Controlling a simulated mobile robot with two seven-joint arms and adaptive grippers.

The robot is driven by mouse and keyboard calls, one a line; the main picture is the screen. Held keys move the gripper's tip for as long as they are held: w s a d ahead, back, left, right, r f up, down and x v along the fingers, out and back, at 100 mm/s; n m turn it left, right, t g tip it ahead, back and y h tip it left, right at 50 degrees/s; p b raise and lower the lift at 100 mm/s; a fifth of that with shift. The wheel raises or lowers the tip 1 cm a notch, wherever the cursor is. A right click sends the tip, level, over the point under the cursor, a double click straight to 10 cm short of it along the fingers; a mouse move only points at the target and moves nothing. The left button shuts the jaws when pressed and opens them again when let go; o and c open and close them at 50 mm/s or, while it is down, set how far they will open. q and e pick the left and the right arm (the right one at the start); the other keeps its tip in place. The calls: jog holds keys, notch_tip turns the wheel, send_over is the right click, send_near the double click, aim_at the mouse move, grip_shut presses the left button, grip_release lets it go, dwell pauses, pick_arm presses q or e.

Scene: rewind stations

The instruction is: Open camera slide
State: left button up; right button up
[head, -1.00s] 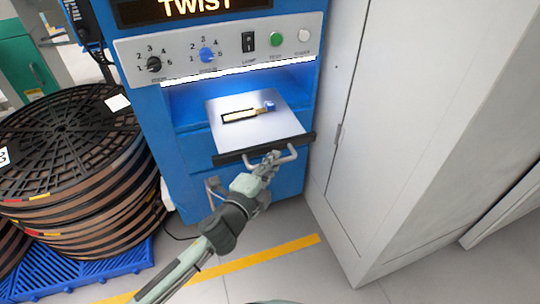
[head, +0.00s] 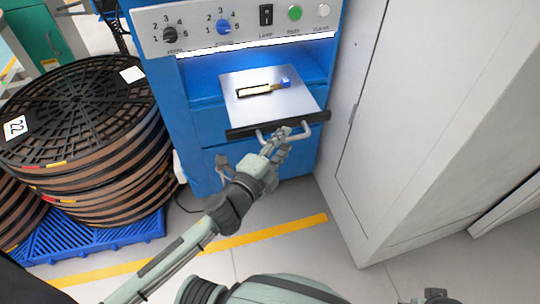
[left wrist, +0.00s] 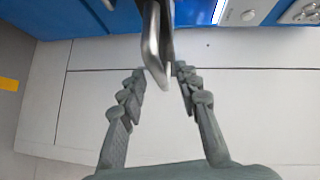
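The camera slide (head: 296,105) is a pale flat tray with a black front edge and a bent metal handle (head: 298,134). It stands out from the lit bay of the blue station. A small dark and pale strip with a blue end (head: 262,89) lies on it. My left gripper (head: 276,143) is at the handle. In the left wrist view my left gripper (left wrist: 160,72) has its fingers apart, one on each side of the metal handle (left wrist: 153,45), with gaps showing. My right gripper does not show clearly; only a dark part of me is at the bottom right.
The blue station's panel (head: 190,35) carries knobs and buttons above the bay. A white cabinet (head: 400,120) stands close on the right. Stacked reels (head: 80,120) on a blue pallet (head: 100,240) stand on the left. Floor with a yellow line (head: 270,232) is clear in front.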

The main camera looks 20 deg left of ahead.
pick_arm(q)
jog(key=v, duration=1)
jog(key=s+a+f+n+g+y, duration=0.2)
jog(key=a+f+n+g+y, duration=0.35)
jog(key=a+f+n, duration=0.5)
jog(key=s+a+f+n+g, duration=0.1)
jog(key=s+f+n+g, duration=0.5)
jog(key=s+f, duration=0.4)
jog(key=shift+s+a+f+g+h, duration=0.35)
jog(key=shift+s+g, duration=0.1)
jog(key=shift+g, duration=0.3)
jog(key=shift+n, duration=0.25)
